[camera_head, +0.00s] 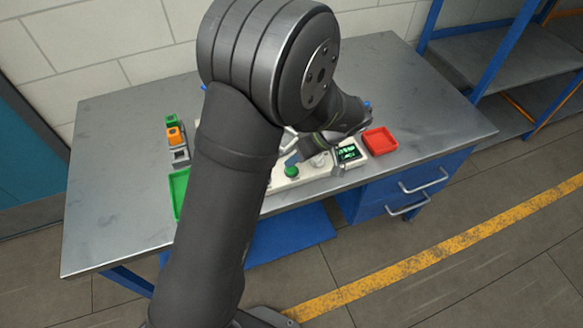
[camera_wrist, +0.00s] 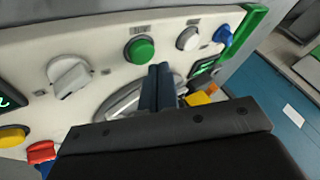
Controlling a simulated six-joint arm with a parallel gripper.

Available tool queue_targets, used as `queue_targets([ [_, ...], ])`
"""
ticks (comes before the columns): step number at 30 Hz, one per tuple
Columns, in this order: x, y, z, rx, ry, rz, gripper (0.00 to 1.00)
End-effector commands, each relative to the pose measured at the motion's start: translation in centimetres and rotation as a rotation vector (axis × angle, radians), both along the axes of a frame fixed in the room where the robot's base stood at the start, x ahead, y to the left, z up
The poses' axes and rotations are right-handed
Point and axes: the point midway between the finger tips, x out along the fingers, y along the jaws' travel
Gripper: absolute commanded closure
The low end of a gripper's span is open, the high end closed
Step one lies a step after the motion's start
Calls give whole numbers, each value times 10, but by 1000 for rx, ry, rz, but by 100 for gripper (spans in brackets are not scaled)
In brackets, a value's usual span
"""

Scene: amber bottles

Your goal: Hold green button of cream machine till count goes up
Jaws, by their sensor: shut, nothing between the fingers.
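The cream machine (camera_head: 283,186) lies on the bench, mostly hidden behind my arm in the head view. Its green button (camera_head: 291,171) shows just below my gripper's blue fingertips (camera_head: 292,160). In the wrist view the cream panel (camera_wrist: 105,62) holds the round green button (camera_wrist: 140,50). My gripper (camera_wrist: 160,68) is shut and empty, its tips beside the button's lower right edge. I cannot tell whether they touch it. A lit display (camera_head: 349,153) with green marks sits at the machine's right end; its digits are too small to read.
In the wrist view, a white rotary knob (camera_wrist: 69,73), a white button (camera_wrist: 188,38) and a blue button (camera_wrist: 225,35) flank the green one. A red tray (camera_head: 380,141) lies right of the machine and a green tray (camera_head: 178,190) left.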

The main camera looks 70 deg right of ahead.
Motion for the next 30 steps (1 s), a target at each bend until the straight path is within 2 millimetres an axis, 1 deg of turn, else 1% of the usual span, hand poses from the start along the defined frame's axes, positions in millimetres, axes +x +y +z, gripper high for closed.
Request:
queue_targets([
  [10, 0, 0, 3, -1, 0, 0, 100],
  [14, 0, -1, 13, -3, 0, 1, 100],
  [24, 0, 0, 46, -3, 0, 1, 100],
  [27, 0, 0, 50, 0, 1, 1, 100],
  [30, 0, 0, 50, 1, 0, 1, 100],
])
